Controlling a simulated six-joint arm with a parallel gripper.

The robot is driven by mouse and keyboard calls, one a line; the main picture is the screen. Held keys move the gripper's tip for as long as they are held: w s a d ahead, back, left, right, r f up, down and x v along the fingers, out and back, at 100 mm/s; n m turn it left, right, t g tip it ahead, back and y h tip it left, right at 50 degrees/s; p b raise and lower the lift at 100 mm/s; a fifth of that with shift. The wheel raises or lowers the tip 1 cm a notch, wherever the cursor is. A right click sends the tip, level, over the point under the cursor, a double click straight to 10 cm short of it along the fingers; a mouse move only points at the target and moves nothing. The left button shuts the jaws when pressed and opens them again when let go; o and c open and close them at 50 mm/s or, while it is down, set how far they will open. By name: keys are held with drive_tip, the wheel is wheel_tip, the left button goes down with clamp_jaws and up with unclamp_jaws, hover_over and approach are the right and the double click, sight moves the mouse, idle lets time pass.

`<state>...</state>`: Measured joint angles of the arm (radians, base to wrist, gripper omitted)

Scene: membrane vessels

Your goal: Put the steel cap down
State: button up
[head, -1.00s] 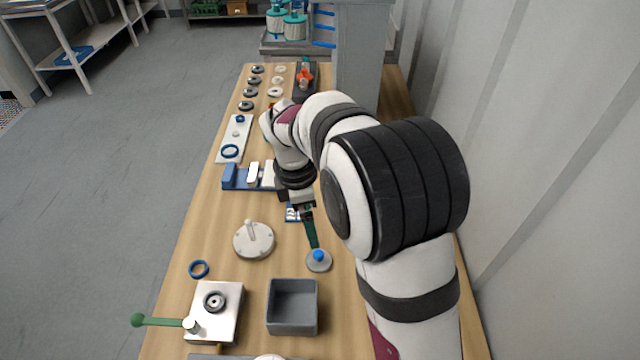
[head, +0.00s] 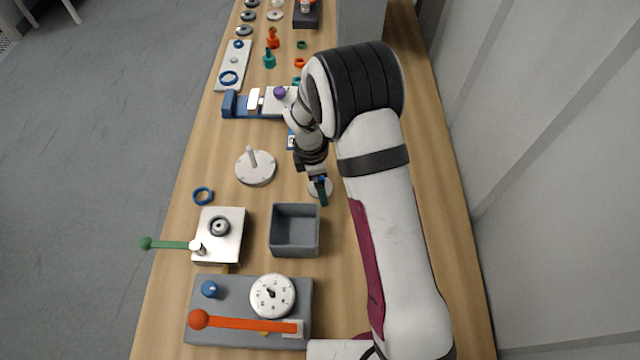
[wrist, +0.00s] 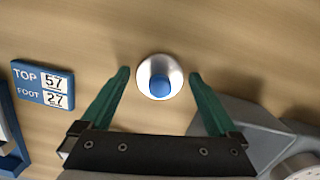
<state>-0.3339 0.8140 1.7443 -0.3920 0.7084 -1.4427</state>
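A small round steel cap with a blue knob (wrist: 160,77) stands on the wooden table. In the head view the same steel cap (head: 313,190) is partly hidden behind my gripper. My gripper (wrist: 158,72) is open, with its green fingers spread to the left and right of the cap in the wrist view. Bare gaps show between each finger and the cap, so nothing is held. In the head view my gripper (head: 322,190) is over the cap; its height above the table is hard to tell.
A grey open bin (head: 295,207) stands just nearer than the cap. A round flanged plate with a peg (head: 256,170) is to the left. A blue label reading TOP 57, FOOT 27 (wrist: 43,82) lies beside the cap. A dial panel (head: 300,325) is at the front.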

clamp_jaws()
